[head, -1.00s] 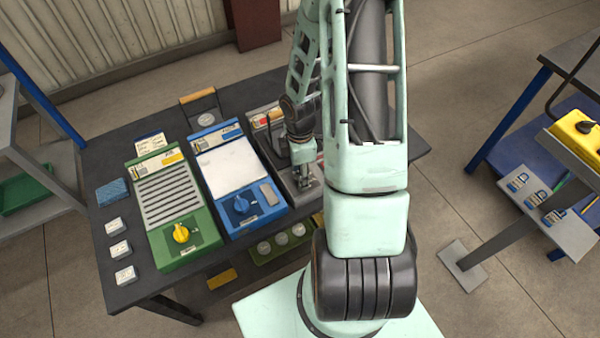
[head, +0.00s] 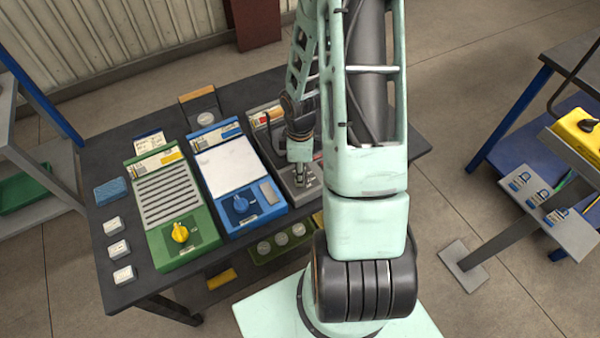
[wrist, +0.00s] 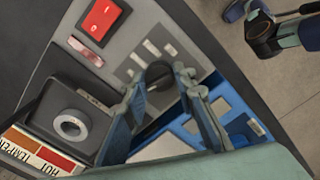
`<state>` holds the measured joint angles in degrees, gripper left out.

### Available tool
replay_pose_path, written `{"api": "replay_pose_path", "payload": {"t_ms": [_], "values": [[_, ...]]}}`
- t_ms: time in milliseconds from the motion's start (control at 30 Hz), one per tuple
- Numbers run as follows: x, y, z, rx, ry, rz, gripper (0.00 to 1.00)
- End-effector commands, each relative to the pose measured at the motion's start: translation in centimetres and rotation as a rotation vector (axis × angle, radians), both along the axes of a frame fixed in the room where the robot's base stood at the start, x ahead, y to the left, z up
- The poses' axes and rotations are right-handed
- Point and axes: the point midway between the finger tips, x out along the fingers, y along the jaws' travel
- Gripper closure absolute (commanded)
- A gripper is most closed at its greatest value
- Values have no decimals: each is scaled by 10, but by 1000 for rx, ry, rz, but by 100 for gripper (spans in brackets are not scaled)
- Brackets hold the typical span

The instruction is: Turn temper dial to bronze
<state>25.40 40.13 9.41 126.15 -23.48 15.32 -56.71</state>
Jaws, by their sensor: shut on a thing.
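The temper unit is a grey box (head: 268,150) at the right end of the dark bench, partly behind my arm. In the wrist view its label (wrist: 38,152) reads "HOT" and "TEMPER". The temper dial (wrist: 160,84) is a dark round knob on its grey panel, with several pale marks (wrist: 151,48) beside it too small to read. My gripper (wrist: 158,90) is shut on the dial, one finger on each side. In the head view my gripper (head: 303,181) is small over the panel. I cannot tell which mark the dial points to.
A red switch (wrist: 102,18) and a black block with a grey ring (wrist: 70,126) share the temper unit. A blue unit (head: 240,203) stands just left, then a green unit with a yellow knob (head: 180,233). Small white blocks (head: 118,249) lie at the bench's left.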

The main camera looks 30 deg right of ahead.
Motion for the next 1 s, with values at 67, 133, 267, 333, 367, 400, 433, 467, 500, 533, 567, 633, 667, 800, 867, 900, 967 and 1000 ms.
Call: {"api": "replay_pose_path", "payload": {"t_ms": [67, 133, 267, 333, 367, 400, 433, 467, 500, 533, 567, 633, 667, 800, 867, 900, 967, 1000], "values": [[1, 0, -1, -1, -3, -72, 99], [1, 0, -1, -1, -3, -139, 99], [1, 0, -1, -1, -3, -262, 99], [1, -1, -2, -2, -3, -331, 99], [1, -1, -2, -2, -3, -358, 99], [1, 0, -2, -1, -2, -396, 99], [1, 0, -2, -1, -3, -425, 99], [1, 0, -1, -1, -3, -452, 99], [2, 0, -2, -1, -3, -491, 99], [2, 0, -2, -1, -3, -519, 99], [1, 0, -2, -1, -3, -547, 99], [1, -1, -2, -1, -3, -615, 99], [1, -1, -2, -1, -3, -642, 99], [1, 0, -2, 0, -2, -769, 99], [1, -1, -1, 0, -2, -819, 99], [1, -1, -1, 0, -2, -852, 99], [2, -1, -1, 0, -3, -896, 99], [2, -1, -1, 0, -3, -924, 99]]}}
